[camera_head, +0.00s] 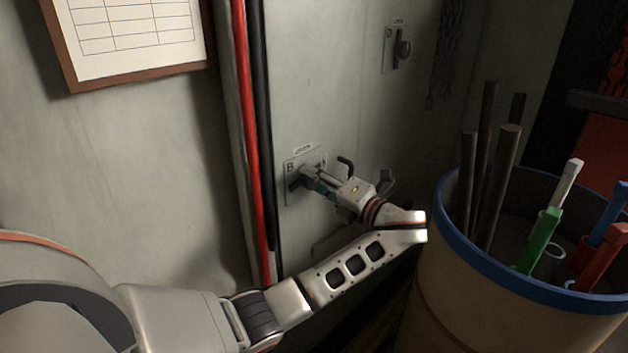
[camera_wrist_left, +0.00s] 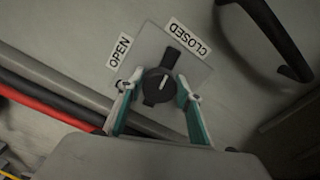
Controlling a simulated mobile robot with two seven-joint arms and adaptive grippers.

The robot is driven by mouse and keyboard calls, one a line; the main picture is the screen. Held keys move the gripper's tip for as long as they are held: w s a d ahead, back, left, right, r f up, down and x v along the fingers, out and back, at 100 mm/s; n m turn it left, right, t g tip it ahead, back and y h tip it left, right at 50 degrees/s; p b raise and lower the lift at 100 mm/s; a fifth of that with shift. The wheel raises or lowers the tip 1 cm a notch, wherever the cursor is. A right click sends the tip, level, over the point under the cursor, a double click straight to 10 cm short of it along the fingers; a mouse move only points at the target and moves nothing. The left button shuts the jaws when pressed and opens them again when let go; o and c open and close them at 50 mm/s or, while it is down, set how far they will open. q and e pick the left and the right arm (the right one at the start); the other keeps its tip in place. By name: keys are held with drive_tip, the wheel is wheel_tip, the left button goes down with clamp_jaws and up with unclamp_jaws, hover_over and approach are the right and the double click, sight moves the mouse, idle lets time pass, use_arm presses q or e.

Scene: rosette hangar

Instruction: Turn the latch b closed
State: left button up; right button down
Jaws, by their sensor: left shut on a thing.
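Latch b (camera_wrist_left: 159,84) is a dark round knob with a bar through it, on a small grey plate (camera_head: 290,164) marked B on the wall. In the left wrist view the plate carries an OPEN label (camera_wrist_left: 118,50) and a CLOSED label (camera_wrist_left: 188,38). The bar's upper end points up and right, between the labels and closer to CLOSED. My left gripper (camera_head: 306,182) is at the latch, its teal-and-white fingers on opposite sides of the knob, shut on it; the fingers also show in the left wrist view (camera_wrist_left: 158,92). My right gripper is not in view.
A second latch (camera_head: 402,48) is higher on the wall. A black handle (camera_wrist_left: 275,38) stands out beside latch b. Red and black pipes (camera_head: 247,140) run down the wall at left. A blue-rimmed barrel (camera_head: 440,262) with rods and coloured tools stands close at right.

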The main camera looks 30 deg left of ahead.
use_arm(q)
drive_tip(key=shift+f+m, duration=0.1)
drive_tip(key=shift+m, duration=1)
drive_tip(key=o, duration=1.1)
drive_tip(key=shift+d, duration=0.1)
drive_tip(key=v, duration=0.7)
drive_tip(key=shift+d, duration=0.15)
